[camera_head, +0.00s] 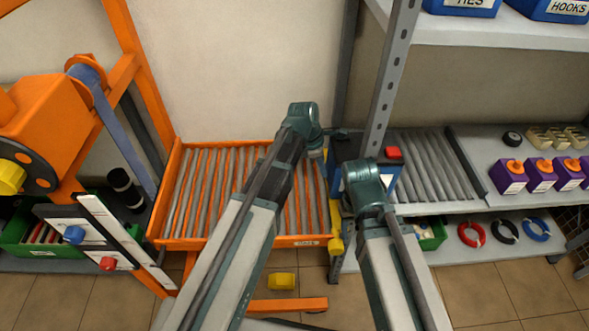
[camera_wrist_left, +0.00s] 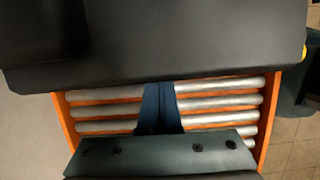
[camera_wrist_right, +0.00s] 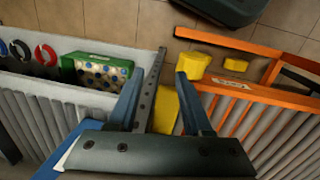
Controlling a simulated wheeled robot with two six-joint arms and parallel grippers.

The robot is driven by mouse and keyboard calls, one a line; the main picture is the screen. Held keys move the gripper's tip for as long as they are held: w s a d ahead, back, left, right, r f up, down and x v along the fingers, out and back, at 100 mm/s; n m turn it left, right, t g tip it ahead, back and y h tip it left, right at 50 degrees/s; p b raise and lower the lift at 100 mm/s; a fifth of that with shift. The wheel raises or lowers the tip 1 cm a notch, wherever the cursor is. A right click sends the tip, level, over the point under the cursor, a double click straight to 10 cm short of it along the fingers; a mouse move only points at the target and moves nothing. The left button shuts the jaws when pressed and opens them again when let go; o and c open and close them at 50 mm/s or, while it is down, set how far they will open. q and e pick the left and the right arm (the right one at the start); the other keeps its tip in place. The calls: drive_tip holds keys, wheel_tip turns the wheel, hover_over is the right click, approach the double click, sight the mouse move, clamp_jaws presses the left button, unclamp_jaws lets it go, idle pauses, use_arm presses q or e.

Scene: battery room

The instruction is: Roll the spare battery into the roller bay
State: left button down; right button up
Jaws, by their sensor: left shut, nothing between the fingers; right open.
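The spare battery, a dark blue block (camera_head: 346,150) with a red cap (camera_head: 393,153), sits at the left end of the shelf's rollers, beside the roller bay. My right wrist partly hides it. The roller bay (camera_head: 210,190) is an orange frame with grey rollers; it looks empty. My left gripper (camera_wrist_left: 158,95) is shut and empty, with the bay's rollers behind it in the left wrist view. My right gripper (camera_wrist_right: 158,80) is open near the shelf post and a yellow part (camera_wrist_right: 166,108); a blue edge, likely the battery (camera_wrist_right: 72,160), shows at lower left.
A grey shelf post (camera_head: 393,80) rises beside the battery. Grey shelf rollers (camera_head: 430,165) and purple batteries (camera_head: 510,175) are to the right. A yellow lever (camera_head: 336,235) hangs at the bay's right edge. An orange machine (camera_head: 40,125) stands left. A green bin (camera_wrist_right: 75,65) is under the shelf.

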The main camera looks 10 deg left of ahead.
sight(346, 148)
use_arm(q)
drive_tip(key=w+d, duration=0.1)
drive_tip(key=d, duration=0.3)
drive_tip(key=w+d, duration=0.1)
drive_tip(key=d, duration=0.3)
drive_tip(key=w+d, duration=0.1)
drive_tip(key=d, duration=0.3)
drive_tip(key=shift+w, duration=0.1)
drive_tip(key=a, duration=0.2)
drive_tip(key=s+a, duration=0.1)
drive_tip(key=a, duration=0.1)
drive_tip(key=shift+s+a, duration=0.15)
drive_tip(key=p+v, duration=0.8)
drive_tip(key=shift+d+r, duration=0.2)
drive_tip(key=shift+d, duration=0.05)
drive_tip(key=shift+p+v, duration=0.8)
